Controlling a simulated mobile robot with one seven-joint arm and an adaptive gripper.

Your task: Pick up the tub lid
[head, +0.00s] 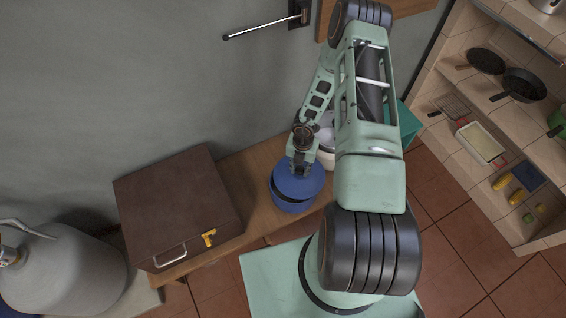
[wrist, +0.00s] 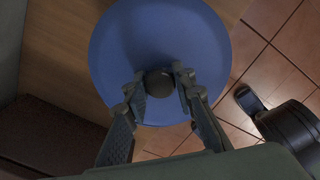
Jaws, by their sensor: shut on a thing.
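The tub lid (head: 310,184) is a round blue disc, seen at the tub in the head view. In the wrist view the lid (wrist: 150,35) fills the upper middle, with a dark round knob (wrist: 159,84) near its lower part. My gripper (wrist: 161,88) has a finger on each side of the knob and is shut on it. In the head view my gripper (head: 300,170) points down at the lid and hides part of it. The blue tub (head: 291,206) shows below the lid, with a dark line between them; I cannot tell whether they touch.
The tub stands on a wooden bench (head: 245,183) along the grey wall. A brown case (head: 175,203) with a metal handle lies to the left. A white pot (head: 327,158) stands close behind the tub, partly hidden by my arm. Shelves with pans (head: 523,83) are at right.

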